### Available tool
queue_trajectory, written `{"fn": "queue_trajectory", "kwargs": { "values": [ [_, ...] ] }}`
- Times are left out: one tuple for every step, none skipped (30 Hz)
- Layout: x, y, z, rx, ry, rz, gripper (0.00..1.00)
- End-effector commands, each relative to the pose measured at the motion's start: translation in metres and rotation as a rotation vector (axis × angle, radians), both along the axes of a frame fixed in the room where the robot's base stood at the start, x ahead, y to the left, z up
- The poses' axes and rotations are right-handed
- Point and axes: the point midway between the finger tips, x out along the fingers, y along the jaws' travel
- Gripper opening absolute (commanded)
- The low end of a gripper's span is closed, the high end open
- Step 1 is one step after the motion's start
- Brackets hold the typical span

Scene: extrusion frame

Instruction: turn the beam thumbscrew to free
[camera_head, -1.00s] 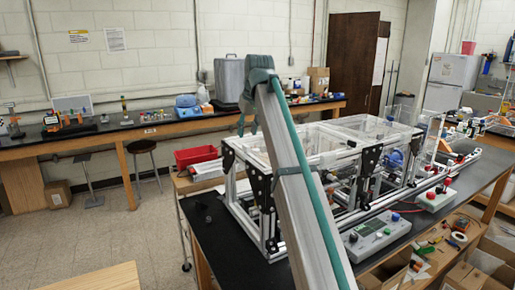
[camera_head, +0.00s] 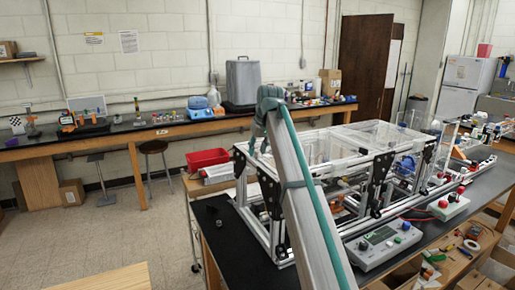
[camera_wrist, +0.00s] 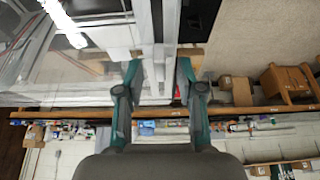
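The extrusion frame (camera_head: 318,162), of silver beams with black corner brackets and clear panels, stands on the black-topped bench. I cannot single out the beam thumbscrew in either view; small dark fittings on the frame are too small to tell apart. In the wrist view my gripper (camera_wrist: 158,68) has its two teal fingers apart with nothing held between them. A pale frame beam (camera_wrist: 158,20) shows beyond the gap between the fingertips; I cannot tell the distance. In the head view my arm crosses in front of the frame and hides part of it, and the fingertips are not clear.
A grey control box (camera_head: 383,246) with buttons sits in front of the frame, and a smaller button box (camera_head: 447,207) lies to its right. A red bin (camera_head: 208,158) stands behind the frame's left end. The bench top (camera_head: 226,240) left of the frame is mostly clear.

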Motion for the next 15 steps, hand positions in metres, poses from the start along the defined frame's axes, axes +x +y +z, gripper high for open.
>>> {"fn": "queue_trajectory", "kwargs": {
  "values": [
    [0.0005, 0.0006, -0.0026, -0.001, 0.001, 0.0, 0.38],
    [0.001, 0.0007, -0.0037, -0.001, 0.001, 0.0, 0.38],
    [0.0014, 0.001, -0.0048, -0.001, 0.001, 0.0, 0.38],
    [0.0016, 0.0011, -0.0055, -0.001, 0.001, 0.0, 0.38],
    [0.0017, 0.0012, -0.0058, 0.0, 0.0, 0.0, 0.38],
    [0.0019, 0.0012, -0.0061, 0.0, 0.0, 0.0, 0.38],
    [0.0019, 0.0012, -0.0061, 0.0, 0.0, 0.0, 0.38],
    [0.002, 0.0012, -0.0062, 0.0, 0.0, 0.0, 0.38],
    [0.0019, 0.0012, -0.0061, 0.0, 0.0, 0.0, 0.38],
    [0.0019, 0.0012, -0.0061, 0.0, 0.0, 0.0, 0.38],
    [0.0019, 0.0011, -0.0061, 0.0, 0.0, 0.0, 0.38],
    [0.0019, 0.0011, -0.0061, 0.0, 0.0, 0.0, 0.34],
    [0.002, 0.0011, -0.006, 0.0, 0.0, 0.0, 0.29],
    [0.002, 0.0011, -0.006, 0.0, 0.0, 0.0, 0.24],
    [0.002, 0.0011, -0.006, 0.0, 0.0, 0.0, 0.17]
  ]
}}
